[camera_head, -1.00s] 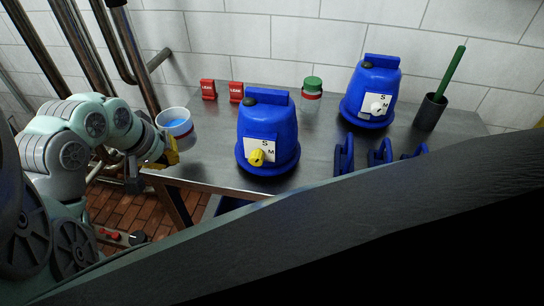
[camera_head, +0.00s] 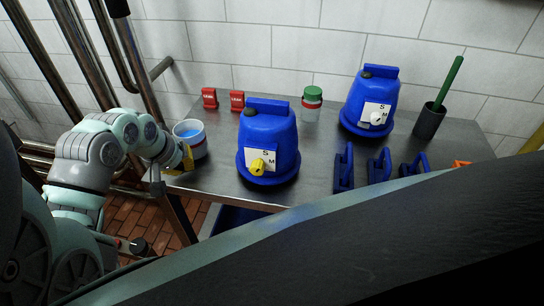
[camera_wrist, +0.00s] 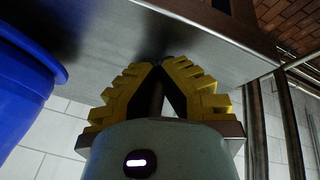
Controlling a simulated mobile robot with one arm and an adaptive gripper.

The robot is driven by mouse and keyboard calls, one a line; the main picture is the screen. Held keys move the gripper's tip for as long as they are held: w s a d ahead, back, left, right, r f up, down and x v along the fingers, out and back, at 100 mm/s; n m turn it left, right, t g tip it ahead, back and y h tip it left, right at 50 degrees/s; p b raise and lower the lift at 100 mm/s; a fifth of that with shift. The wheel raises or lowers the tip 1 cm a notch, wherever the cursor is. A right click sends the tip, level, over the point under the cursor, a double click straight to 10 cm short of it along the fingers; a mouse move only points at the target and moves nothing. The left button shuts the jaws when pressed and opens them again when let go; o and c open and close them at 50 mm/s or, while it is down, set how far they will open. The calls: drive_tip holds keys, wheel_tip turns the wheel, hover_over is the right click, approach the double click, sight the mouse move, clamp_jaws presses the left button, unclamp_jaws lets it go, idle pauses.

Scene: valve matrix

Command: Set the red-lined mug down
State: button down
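A pale mug (camera_head: 194,146) with a blue inside stands upright at the left end of the metal table in the head view. No red lining shows inside it. The lower part of the mug is partly hidden by my gripper. In the wrist view, the fingers (camera_wrist: 161,66) converge at their tips, and I cannot make out the mug there. Whether the base touches the table is hard to tell.
A blue pump housing (camera_head: 270,140) stands right of the mug on the metal table (camera_head: 222,182). Two red tags (camera_head: 237,101), a green-lidded jar (camera_head: 311,105) and a second blue housing (camera_head: 370,103) are behind. Vertical pipes (camera_head: 125,45) rise at the left. Bare table lies between mug and pump.

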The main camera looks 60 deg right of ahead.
drive_tip(key=shift+f+b, duration=0.5)
drive_tip(key=shift+f, duration=0.05)
drive_tip(key=shift+f, duration=0.1)
drive_tip(key=c, duration=1.7)
unclamp_jaws()
drive_tip(key=o, duration=0.6)
drive_tip(key=shift+w+a+f, duration=0.1)
drive_tip(key=shift+c, duration=0.2)
